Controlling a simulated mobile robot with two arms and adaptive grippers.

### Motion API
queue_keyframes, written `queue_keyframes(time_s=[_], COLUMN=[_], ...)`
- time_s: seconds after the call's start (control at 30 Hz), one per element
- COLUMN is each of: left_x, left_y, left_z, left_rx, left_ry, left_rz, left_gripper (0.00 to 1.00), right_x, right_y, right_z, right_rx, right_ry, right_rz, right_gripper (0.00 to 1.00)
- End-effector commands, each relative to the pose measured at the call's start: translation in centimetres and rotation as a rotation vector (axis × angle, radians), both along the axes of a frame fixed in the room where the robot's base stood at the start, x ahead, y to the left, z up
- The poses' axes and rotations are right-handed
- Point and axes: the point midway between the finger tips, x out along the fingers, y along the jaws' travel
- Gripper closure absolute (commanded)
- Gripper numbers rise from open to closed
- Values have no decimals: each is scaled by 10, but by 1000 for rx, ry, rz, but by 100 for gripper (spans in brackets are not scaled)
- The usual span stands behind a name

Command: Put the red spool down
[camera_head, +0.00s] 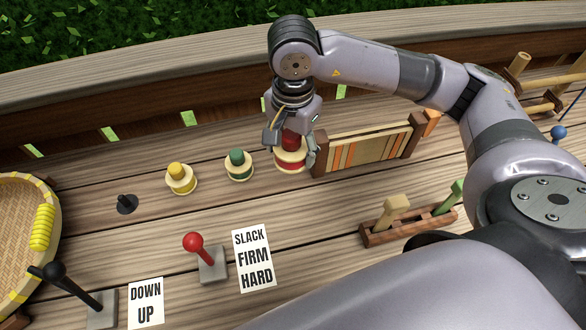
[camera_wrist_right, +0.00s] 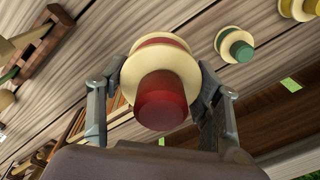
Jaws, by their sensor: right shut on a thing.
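The red spool (camera_head: 290,158) has cream flanges and a red knob on top. It is at the right end of a row with the green spool (camera_head: 238,165) and the yellow spool (camera_head: 181,178). My right gripper (camera_head: 291,145) points down over the red spool, with a finger on each side. In the right wrist view the red spool (camera_wrist_right: 160,95) sits between the two fingers, its red knob facing the camera. The right gripper (camera_wrist_right: 160,100) is shut on it. Whether its base touches the table is hard to tell. My left gripper is not in view.
A small loom frame (camera_head: 368,148) stands close to the right of the spool. A black peg (camera_head: 126,203) is at the left. Red (camera_head: 204,254) and black (camera_head: 70,285) levers stand in front, beside printed cards. A wooden rack (camera_head: 408,222) is at right, a woven basket (camera_head: 20,235) at far left.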

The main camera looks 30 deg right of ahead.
Motion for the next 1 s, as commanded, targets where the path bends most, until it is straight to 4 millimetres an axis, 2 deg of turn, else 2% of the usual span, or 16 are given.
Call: queue_keyframes(time_s=[0.1,1.0], left_x=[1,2], left_y=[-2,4], left_z=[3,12], left_rx=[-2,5], left_ry=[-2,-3], left_rz=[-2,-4], left_gripper=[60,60], right_x=[9,64], right_y=[-2,-28], right_z=[4,20], right_rx=[8,63], right_ry=[-5,-14], right_rz=[-310,-2691], right_gripper=[91,91])
